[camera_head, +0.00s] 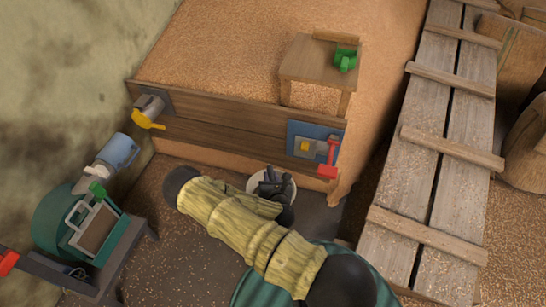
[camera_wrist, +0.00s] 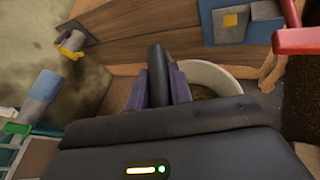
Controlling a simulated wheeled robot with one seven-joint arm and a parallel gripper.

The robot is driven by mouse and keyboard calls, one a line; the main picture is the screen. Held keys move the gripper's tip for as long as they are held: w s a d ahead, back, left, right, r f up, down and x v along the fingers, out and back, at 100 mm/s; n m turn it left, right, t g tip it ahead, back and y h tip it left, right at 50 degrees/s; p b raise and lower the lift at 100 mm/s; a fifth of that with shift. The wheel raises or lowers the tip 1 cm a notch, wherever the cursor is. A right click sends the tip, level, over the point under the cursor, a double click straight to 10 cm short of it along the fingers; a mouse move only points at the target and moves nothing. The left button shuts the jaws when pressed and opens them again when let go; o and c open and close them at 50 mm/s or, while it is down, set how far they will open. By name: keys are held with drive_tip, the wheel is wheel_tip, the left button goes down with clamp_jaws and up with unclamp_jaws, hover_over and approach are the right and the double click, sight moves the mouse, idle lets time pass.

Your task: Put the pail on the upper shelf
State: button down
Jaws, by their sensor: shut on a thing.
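The pail (camera_head: 256,181) is a round, pale vessel low in front of the wooden wall. It is mostly hidden under my gripper (camera_head: 272,184). In the wrist view the pail (camera_wrist: 222,72) shows its pale rim and brown contents, just beyond and right of the fingers. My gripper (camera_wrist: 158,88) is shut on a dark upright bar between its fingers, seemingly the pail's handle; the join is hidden. A small raised wooden shelf (camera_head: 308,62) stands above and right, on the grain behind the wall. A green object (camera_head: 345,60) is on its right side.
A blue panel (camera_head: 305,142) with a yellow button and red lever (camera_head: 329,165) is on the wall's right end. A yellow spout (camera_head: 148,119) juts out at left. A green machine (camera_head: 75,222) stands lower left. A plank ramp (camera_head: 440,130) rises at right.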

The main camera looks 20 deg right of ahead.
drive_tip(key=s+a+r+p, duration=0.1)
drive_tip(key=s+r+p, duration=0.1)
drive_tip(key=r+p, duration=0.3)
drive_tip(key=s+a+r+n+y+p, duration=0.1)
drive_tip(key=s+r+p, duration=0.1)
drive_tip(key=r+p, duration=0.4)
drive_tip(key=shift+s+a+n+y+p, duration=0.15)
drive_tip(key=shift+a+n+y+p, duration=0.2)
drive_tip(key=shift+p, duration=0.1)
drive_tip(key=shift+a, duration=0.1)
